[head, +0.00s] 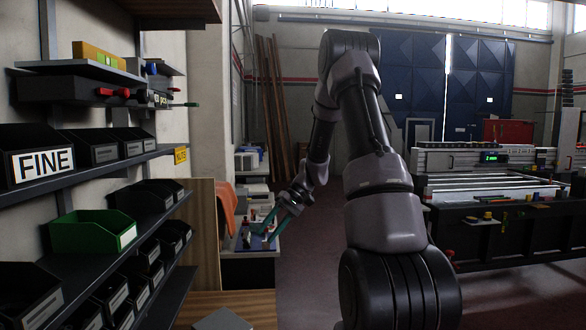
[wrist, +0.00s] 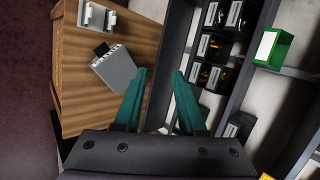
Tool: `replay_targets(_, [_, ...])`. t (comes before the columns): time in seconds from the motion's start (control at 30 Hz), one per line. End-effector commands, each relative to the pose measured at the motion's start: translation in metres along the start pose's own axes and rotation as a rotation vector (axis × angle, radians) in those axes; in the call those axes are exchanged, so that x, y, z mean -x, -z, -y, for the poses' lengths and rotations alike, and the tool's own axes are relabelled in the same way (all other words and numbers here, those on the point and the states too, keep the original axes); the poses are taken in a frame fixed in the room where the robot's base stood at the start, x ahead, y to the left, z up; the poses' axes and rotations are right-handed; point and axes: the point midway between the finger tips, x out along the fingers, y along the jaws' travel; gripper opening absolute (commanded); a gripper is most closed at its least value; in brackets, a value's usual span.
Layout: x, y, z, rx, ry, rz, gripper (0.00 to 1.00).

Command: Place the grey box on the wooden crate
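In the wrist view a grey box (wrist: 116,69) lies at an angle on a brown wooden surface that looks like the wooden crate (wrist: 82,75). A small dark piece shows at the box's upper edge. In the head view a grey block (head: 222,319), probably the same box, is cut off at the bottom edge, beside wood (head: 254,303). My gripper (wrist: 159,72) has teal fingers spread apart with nothing between them. The box is left of the fingertips in the wrist view, apart from them. In the head view my gripper (head: 262,229) is at the centre left.
Dark shelves with black bins and a green bin (head: 92,231) line the left wall. The green bin (wrist: 273,48) also shows in the wrist view. A small grey fixture (wrist: 96,17) is on the wood. A machine bench (head: 500,236) stands right. Open floor lies between.

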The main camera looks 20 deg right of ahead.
Motion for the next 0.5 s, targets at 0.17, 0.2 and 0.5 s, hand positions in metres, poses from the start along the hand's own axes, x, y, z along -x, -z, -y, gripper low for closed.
replay_targets(0.17, [0.04, -0.045, 0.057, 0.002, -0.163, -0.078, 0.4])
replay_targets(0.2, [0.048, -0.055, 0.067, -0.001, -0.195, -0.101, 0.4])
replay_targets(0.5, [0.095, -0.144, 0.126, -0.017, -0.376, -0.334, 0.4])
